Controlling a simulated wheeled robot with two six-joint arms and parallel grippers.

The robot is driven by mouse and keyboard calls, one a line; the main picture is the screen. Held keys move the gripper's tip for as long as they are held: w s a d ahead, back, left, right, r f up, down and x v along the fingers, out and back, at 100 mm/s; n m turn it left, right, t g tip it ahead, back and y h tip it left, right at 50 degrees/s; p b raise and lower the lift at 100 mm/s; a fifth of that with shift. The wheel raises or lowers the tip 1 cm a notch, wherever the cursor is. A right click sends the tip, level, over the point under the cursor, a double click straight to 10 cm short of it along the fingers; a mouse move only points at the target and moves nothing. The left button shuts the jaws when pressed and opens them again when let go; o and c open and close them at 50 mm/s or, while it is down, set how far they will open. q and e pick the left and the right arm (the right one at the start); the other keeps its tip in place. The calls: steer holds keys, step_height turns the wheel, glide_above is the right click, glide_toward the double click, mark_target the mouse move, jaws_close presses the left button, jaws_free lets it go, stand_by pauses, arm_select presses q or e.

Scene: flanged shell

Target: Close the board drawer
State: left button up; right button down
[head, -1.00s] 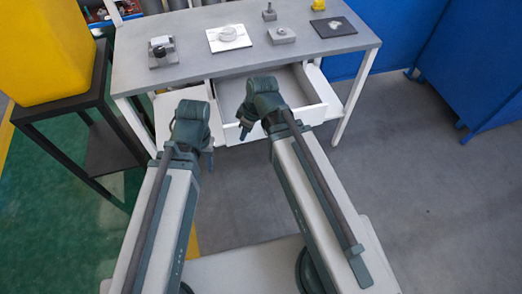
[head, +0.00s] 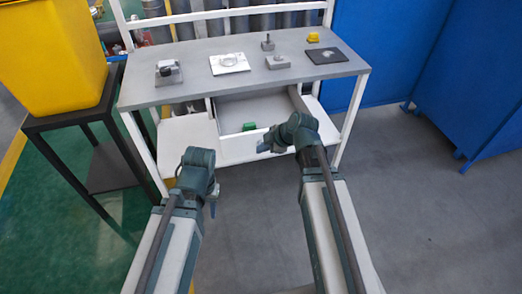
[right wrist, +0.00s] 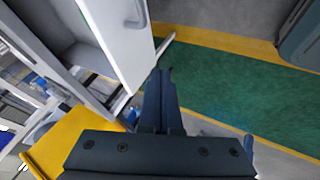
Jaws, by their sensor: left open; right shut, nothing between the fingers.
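The board drawer (head: 239,149) is white with a grey inside and stands pulled out under the grey-topped workbench (head: 200,91). A small green block (head: 249,126) lies in it near the front. My right gripper (head: 265,147) is shut and empty, close to the drawer's front panel; whether it touches cannot be told. In the right wrist view, its shut fingers (right wrist: 165,72) show beside the white drawer front (right wrist: 120,40). My left gripper (head: 213,207) is open and empty, lower and to the left, apart from the drawer.
On the bench top are a metal fixture (head: 168,73), a white plate with a round part (head: 229,62), grey blocks (head: 277,62), a yellow piece (head: 313,38) and a dark plate (head: 325,56). A yellow bin (head: 50,55) stands left, blue cabinets (head: 480,80) right. The floor at right is clear.

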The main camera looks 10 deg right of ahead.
mark_target(243, 149)
steer(key=shift+w+a+f+b, duration=0.5)
steer(key=shift+w+f+b, duration=0.4)
steer(key=shift+w, duration=0.35)
steer(key=shift+w+a+f+b, duration=0.55)
steer(key=shift+w+f+b, duration=0.2)
steer(key=shift+w+f, duration=0.45)
steer(key=shift+w+a+f+b, duration=0.5)
steer(key=shift+w+f+b, duration=0.35)
steer(key=shift+w, duration=0.45)
steer(key=w, duration=2.4)
steer(key=shift+w+a+f, duration=0.1)
steer(key=shift+w+a, duration=0.25)
steer(key=shift+a, duration=0.05)
steer(key=shift+w, duration=0.25)
steer(key=shift+w, duration=0.1)
